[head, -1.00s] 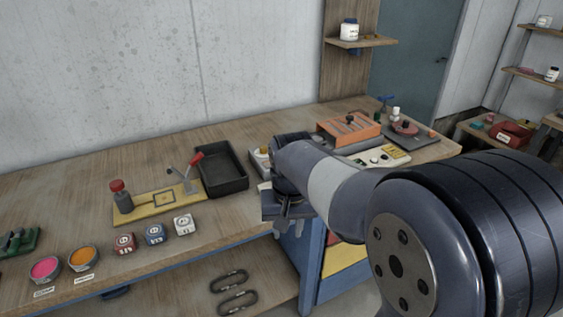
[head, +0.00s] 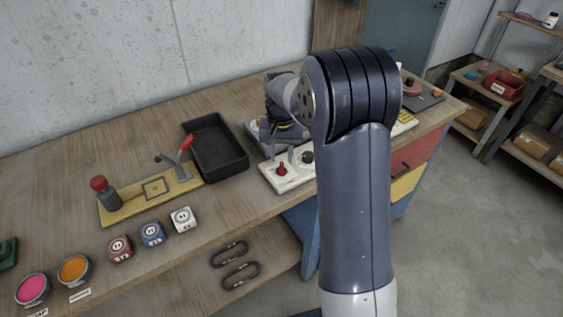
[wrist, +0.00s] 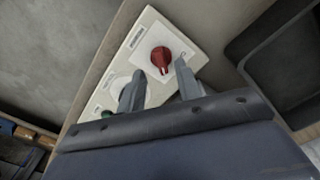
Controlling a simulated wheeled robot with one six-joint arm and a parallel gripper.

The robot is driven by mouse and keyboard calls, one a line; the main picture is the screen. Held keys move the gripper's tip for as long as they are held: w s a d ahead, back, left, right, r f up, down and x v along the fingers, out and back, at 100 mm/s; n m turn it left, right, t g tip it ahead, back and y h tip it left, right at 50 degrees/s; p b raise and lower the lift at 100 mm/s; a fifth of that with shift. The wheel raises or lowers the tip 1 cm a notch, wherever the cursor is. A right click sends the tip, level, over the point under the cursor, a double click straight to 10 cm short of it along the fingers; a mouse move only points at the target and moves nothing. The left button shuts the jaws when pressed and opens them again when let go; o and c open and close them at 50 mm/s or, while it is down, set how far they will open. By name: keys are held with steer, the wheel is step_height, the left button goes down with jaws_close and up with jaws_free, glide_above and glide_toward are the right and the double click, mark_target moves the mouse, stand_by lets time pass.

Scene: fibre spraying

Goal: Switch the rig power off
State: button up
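A red rotary knob (head: 282,170) sits on a white control panel (head: 268,182) near the front edge of the bench. In the wrist view the red knob (wrist: 160,57) stands on a white square of the panel (wrist: 146,24), whose small labels are unreadable. My gripper (head: 280,155) is above the panel, pointing down. In the wrist view my gripper (wrist: 159,68) is open, its two fingers either side of the knob's line. I cannot tell whether they touch it. A dark knob (head: 307,157) is beside the red one; part of the panel is hidden by my arm.
A black tray (head: 215,150) lies left of the panel. A yellow board (head: 135,203) carries a red-capped bottle and a red-handled lever. Several small cubes, such as the white one (head: 182,219), and paint bowls line the front edge. My arm covers the bench's right part.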

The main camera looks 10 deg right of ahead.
mark_target(282, 167)
steer(key=shift+f, duration=2.2)
steer(key=shift+c, duration=0.2)
jaws_close()
